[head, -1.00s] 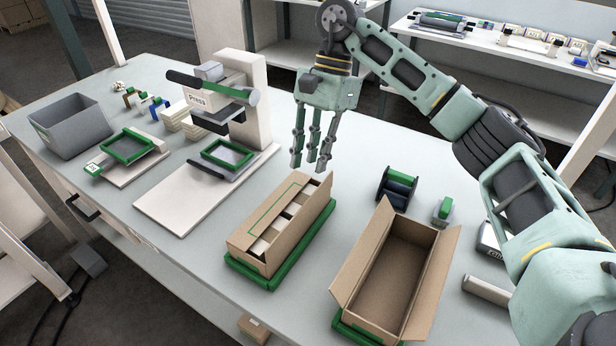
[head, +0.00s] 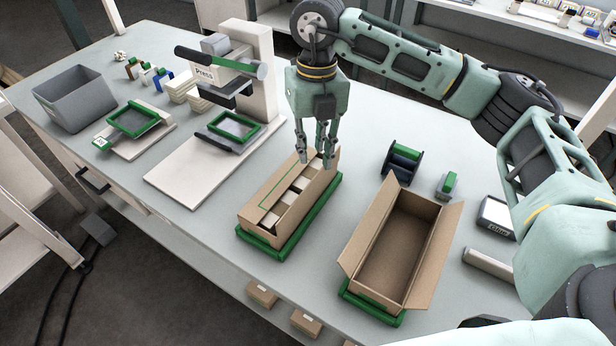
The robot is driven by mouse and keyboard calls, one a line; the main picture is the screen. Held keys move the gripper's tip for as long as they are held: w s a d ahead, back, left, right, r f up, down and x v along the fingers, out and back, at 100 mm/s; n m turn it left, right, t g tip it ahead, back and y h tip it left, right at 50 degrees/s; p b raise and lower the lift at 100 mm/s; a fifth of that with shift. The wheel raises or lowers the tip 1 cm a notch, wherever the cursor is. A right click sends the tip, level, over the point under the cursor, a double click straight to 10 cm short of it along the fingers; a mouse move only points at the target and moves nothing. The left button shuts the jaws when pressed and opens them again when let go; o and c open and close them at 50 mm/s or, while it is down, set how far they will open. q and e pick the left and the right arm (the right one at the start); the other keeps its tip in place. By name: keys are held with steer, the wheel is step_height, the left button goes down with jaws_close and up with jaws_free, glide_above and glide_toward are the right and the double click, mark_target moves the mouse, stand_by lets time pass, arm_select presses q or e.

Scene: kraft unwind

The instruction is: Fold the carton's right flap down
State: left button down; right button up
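A brown carton (head: 262,226) with several pale boxes (head: 285,208) in it stands on a green-rimmed tray (head: 325,208) at the middle of the table. Its left flap (head: 268,192), marked with a green outline, lies over the left part of the opening. The right side of the carton (head: 310,203) stands up beside the boxes; I cannot clearly tell flap from wall there. My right gripper (head: 316,162) points down at the carton's far end, its fingers apart with nothing seen between them. Whether they touch the carton is unclear. My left gripper is out of view.
A second, empty carton (head: 393,262) with spread flaps stands to the right on a green tray. Behind it are a dark green-and-blue holder (head: 402,164) and a small green block (head: 449,185). A press (head: 245,75) stands to the left. Bare table lies between the two cartons.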

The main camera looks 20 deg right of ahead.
mark_target(310, 183)
steer(key=m, duration=0.4)
steer(key=shift+s+a+f, duration=0.1)
steer(key=shift+s+a, duration=0.15)
steer(key=shift+s, duration=0.1)
steer(key=m, duration=0.3)
steer(key=m+p, duration=0.1)
steer(key=m, duration=0.1)
steer(key=shift+s+a+f+t+h, duration=0.25)
steer(key=shift+s+a+t+h, duration=0.05)
steer(key=shift+h, duration=0.1)
steer(key=shift+f+m, duration=0.3)
steer(key=shift+f, duration=0.2)
step_height(310, 183, down, 7)
steer(key=shift+r+p, duration=0.1)
steer(key=shift+p, duration=1.05)
steer(key=shift+c, duration=0.5)
jaws_close()
